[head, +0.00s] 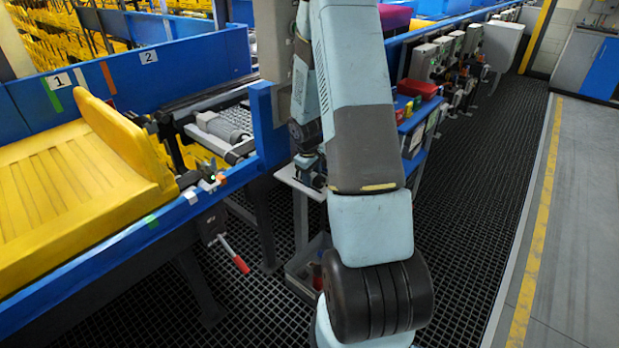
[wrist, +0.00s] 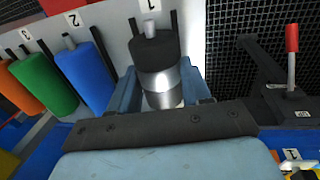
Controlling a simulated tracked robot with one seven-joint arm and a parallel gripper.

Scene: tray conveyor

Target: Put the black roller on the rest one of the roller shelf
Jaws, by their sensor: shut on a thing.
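In the wrist view, my gripper (wrist: 159,80) is shut on the black roller (wrist: 156,48), with one blue-grey finger on each side. The roller has a black end, a silver band below it and a pale shaft stub. The stub lies between two dark prongs at the place marked 1 on the light roller shelf (wrist: 112,22). I cannot tell whether the roller bears on the rest. In the head view my arm hides the gripper and roller.
A blue roller (wrist: 88,76), a green roller (wrist: 44,84) and an orange roller (wrist: 14,98) sit left of the held one. A red-handled lever (wrist: 292,38) is at right. The head view shows a yellow tray (head: 75,185) on the conveyor.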

